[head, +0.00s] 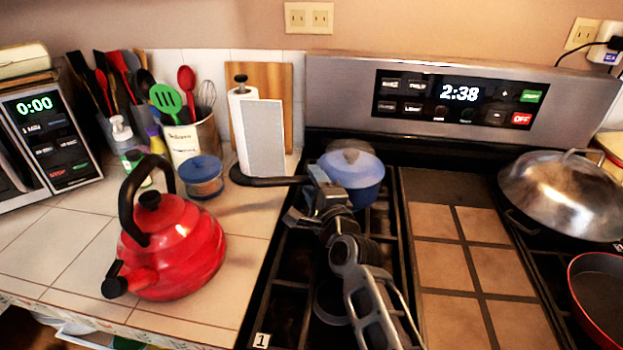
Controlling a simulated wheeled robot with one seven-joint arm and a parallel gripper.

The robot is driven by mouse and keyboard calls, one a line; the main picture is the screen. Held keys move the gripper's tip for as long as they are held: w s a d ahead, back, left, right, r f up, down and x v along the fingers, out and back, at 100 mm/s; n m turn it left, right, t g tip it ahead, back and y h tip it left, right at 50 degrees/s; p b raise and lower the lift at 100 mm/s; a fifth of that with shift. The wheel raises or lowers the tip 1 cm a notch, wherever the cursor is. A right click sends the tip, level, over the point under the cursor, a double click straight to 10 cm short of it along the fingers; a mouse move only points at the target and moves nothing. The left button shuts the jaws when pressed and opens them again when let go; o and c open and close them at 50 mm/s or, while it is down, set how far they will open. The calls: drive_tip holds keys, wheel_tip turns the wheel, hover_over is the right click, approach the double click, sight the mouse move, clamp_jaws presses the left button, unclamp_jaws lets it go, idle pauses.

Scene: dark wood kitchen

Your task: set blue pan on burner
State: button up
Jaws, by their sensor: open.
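The blue pan (367,188) has a pale lid and sits at the back left of the stove, over the rear left grate. Its long dark handle (268,181) points left over the counter edge. My gripper (318,180) is open beside the pan's left side, where the handle meets the body. Whether its fingers straddle or touch the handle cannot be told. The front left burner (329,302) is partly hidden under my arm, and no pan stands on it.
A red kettle (185,245) stands on the tiled counter left of the stove. A blue-lidded jar (203,178) and paper towel holder (262,135) are near the handle. A domed metal lid (565,195) and red-rimmed pan (600,298) occupy the right side.

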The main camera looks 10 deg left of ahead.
drive_tip(key=p+v, duration=0.2)
drive_tip(key=v, duration=0.8)
drive_tip(key=shift+s+d, duration=0.2)
drive_tip(key=shift+s, duration=0.1)
